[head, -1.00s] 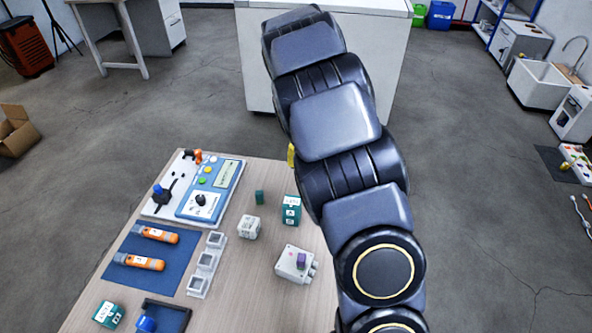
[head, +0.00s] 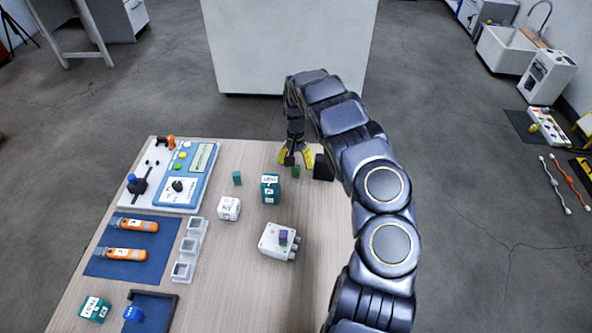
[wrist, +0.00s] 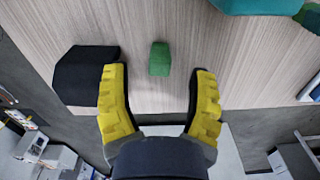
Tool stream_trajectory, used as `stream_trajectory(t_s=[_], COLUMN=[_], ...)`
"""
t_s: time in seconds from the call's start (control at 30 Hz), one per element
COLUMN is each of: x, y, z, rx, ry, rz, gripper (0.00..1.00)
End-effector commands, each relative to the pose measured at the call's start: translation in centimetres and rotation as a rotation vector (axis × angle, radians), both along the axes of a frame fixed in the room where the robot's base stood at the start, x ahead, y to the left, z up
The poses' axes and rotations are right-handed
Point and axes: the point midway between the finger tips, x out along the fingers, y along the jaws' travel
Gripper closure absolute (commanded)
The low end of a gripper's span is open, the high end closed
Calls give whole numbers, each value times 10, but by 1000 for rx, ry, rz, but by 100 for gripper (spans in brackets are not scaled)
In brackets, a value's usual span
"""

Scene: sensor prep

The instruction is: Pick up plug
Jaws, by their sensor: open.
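No piece is clearly marked as the plug. A small green block (head: 296,171) stands near the table's far right edge, and it also shows in the wrist view (wrist: 159,58). My gripper (head: 295,160) has its two yellow fingers spread and empty. In the wrist view my gripper (wrist: 158,73) points toward the green block, which lies just beyond and between the fingertips, not touching either. A black block (head: 323,167) is to its right in the head view; the wrist view shows this black block (wrist: 83,76) left of the fingers.
A teal labelled box (head: 270,188), a white cube (head: 229,208) and another small green block (head: 237,178) stand left of my gripper. A white box (head: 270,246) bears a purple piece (head: 283,237). A dark tray (head: 168,306) holds a blue piece (head: 132,314).

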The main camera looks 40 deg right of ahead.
Motion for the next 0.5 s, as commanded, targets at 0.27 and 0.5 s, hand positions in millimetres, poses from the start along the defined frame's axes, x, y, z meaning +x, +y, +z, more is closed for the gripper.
stream_trajectory(t_s=[0.27, 0.5], x=[0, 0], y=[0, 0], z=[-24, -23], rx=[2, 0], ry=[1, 1], rz=[0, 0], gripper=[43, 60])
